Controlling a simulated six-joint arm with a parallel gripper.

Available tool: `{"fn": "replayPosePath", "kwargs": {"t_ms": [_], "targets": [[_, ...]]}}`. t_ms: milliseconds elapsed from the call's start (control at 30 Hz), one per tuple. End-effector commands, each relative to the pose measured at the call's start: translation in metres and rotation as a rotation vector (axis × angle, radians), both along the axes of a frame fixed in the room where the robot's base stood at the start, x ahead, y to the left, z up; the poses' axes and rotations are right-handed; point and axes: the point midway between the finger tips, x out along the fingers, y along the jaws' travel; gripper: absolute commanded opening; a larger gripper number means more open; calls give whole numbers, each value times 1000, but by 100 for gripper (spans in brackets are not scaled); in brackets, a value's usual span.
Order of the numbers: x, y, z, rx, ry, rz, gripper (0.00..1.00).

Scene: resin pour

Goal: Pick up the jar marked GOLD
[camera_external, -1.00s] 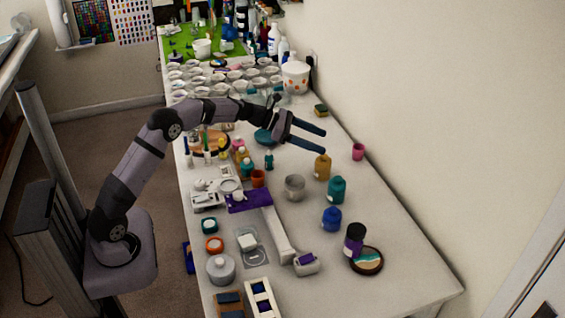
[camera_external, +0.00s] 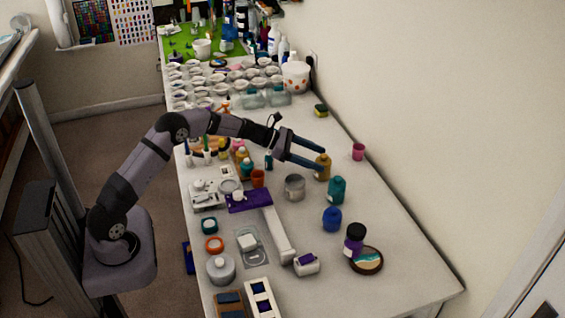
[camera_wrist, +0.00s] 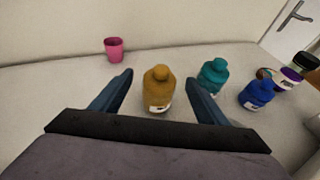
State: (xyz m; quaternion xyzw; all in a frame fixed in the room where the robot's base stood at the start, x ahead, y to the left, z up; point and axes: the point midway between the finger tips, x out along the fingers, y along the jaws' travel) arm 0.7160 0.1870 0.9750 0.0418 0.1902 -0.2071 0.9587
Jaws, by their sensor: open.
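The gold jar (camera_external: 322,168) stands upright on the white table, toward the wall side. In the wrist view the gold jar (camera_wrist: 158,90) is between my two fingers, a little right of the middle of the gap, with part of a white label showing; no lettering can be read. My gripper (camera_external: 318,160) is open, its blue fingers reaching to the jar in the external view. The wrist view shows my gripper (camera_wrist: 158,92) with its fingers spread on either side of the jar. I cannot tell whether either finger touches it.
A teal jar (camera_wrist: 212,76) stands close to the right finger, with a blue jar (camera_wrist: 256,93) beyond. A pink cup (camera_external: 358,151) stands near the wall. A grey metal cup (camera_external: 294,187) stands in front of the gold jar.

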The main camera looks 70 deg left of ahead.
Motion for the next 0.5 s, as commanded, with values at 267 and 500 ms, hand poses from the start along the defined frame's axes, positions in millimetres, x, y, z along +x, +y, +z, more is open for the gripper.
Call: {"fn": "replayPosePath", "kwargs": {"t_ms": [267,500], "targets": [[4,-2,-33,-1,2,-1,68],[23,-11,-41,0,1,-1,68]]}}
